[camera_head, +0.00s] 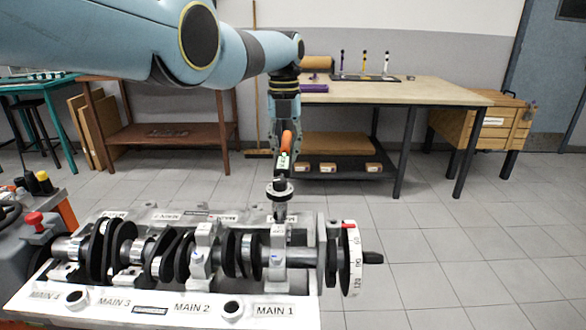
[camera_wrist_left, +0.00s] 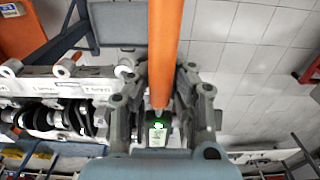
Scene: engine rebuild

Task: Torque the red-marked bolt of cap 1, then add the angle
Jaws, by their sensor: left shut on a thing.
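My left gripper (camera_head: 285,148) is shut on the torque wrench (camera_head: 287,139), which has an orange handle and a small display. In the left wrist view the orange handle (camera_wrist_left: 165,50) runs between the fingers, and the display (camera_wrist_left: 158,128) is lit green. The wrench's dark round head and socket (camera_head: 279,190) stand over the far side of main cap 1 (camera_head: 277,240), above the MAIN 1 label. The bolt under the socket is hidden, so I cannot tell its mark or whether the socket is seated. My right gripper is not in view.
The crankshaft (camera_head: 160,250) lies in the pale engine block (camera_head: 200,312). A white degree wheel (camera_head: 352,260) with a red mark is at its right end. A workbench (camera_head: 400,90) with several upright tools stands behind. The floor at right is clear.

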